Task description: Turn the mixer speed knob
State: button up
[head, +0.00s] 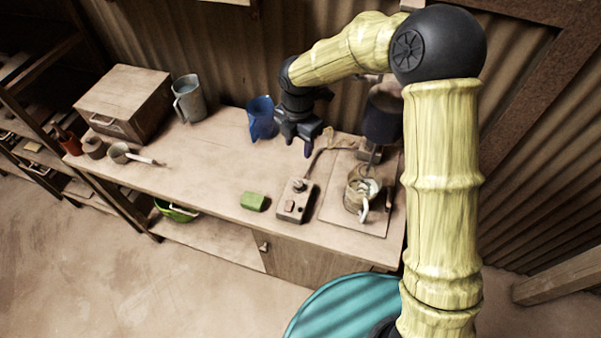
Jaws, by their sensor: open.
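The mixer (379,122) stands at the right end of the bench, dark, partly hidden behind my arm. A metal bowl (361,190) with a light tool in it sits under it. A small control box (297,201) lies on the bench left of the bowl, joined by a cable. A small dark knob (299,185) shows on its upper end, with a reddish part below it. My gripper (297,148) is open and empty, pointing down above the bench. In the picture it is above and behind the control box, apart from it.
A blue jug (262,118) stands just left of my gripper. A green block (252,201) lies left of the control box. A wooden box (125,102), a grey jug (188,98) and a small pan (121,153) are at the left. The bench's middle (205,160) is clear. A teal round object (340,308) stands in front.

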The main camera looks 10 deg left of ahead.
aim_at(299, 184)
notch_tip(299, 184, down, 17)
jog(key=p, duration=0.4)
jog(key=shift+s+f, duration=0.1)
jog(key=shift+f, duration=0.1)
dwell(0.4)
jog(key=shift+c, duration=0.2)
jog(key=c, duration=0.9)
